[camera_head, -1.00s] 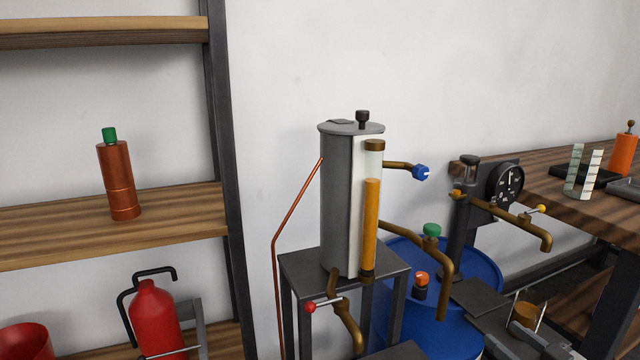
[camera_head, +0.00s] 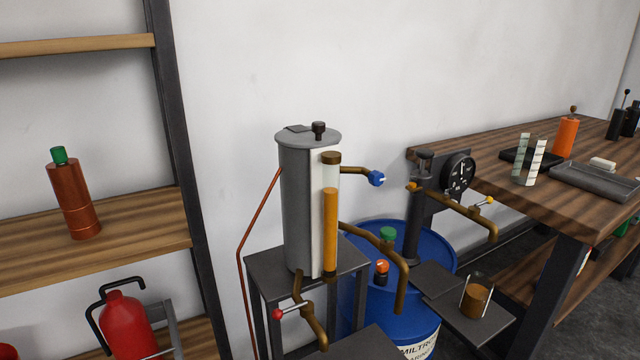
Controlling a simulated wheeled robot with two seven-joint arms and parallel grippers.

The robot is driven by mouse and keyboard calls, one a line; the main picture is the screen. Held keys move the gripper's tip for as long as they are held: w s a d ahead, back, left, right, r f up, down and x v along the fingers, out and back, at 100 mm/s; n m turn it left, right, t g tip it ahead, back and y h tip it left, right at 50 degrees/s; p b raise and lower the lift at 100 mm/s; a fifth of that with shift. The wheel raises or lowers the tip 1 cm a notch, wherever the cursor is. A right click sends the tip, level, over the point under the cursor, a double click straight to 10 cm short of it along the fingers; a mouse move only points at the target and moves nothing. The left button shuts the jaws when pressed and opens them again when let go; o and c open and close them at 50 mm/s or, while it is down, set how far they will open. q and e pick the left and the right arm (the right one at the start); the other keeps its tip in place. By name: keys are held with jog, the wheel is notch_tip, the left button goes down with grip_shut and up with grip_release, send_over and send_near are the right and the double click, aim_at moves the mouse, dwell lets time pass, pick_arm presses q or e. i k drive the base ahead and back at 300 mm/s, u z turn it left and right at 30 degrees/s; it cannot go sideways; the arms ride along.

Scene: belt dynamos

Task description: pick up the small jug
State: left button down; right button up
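No vessel here is plainly marked as the small jug. A small clear glass vessel with amber-brown contents (camera_head: 475,299) stands upright on a dark plate (camera_head: 486,325) below the brass spout, at the lower right. A red can with a black handle (camera_head: 125,322) stands on the lower shelf at the left, its bottom cut off by the frame. Neither of my grippers is in view, and nothing is seen touching either vessel.
A grey cylinder (camera_head: 296,205) with an amber sight tube stands on a dark stand (camera_head: 262,262). A blue drum (camera_head: 437,268) is behind the brass pipes. A wooden workbench (camera_head: 560,205) is at the right. A copper bottle (camera_head: 73,200) stands on the left shelf.

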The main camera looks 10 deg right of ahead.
aim_at(479, 287)
jog(key=z, duration=0.75)
jog(key=k, duration=1.25)
jog(key=z, duration=0.45)
jog(key=i, duration=1.6)
jog(key=u, duration=0.65)
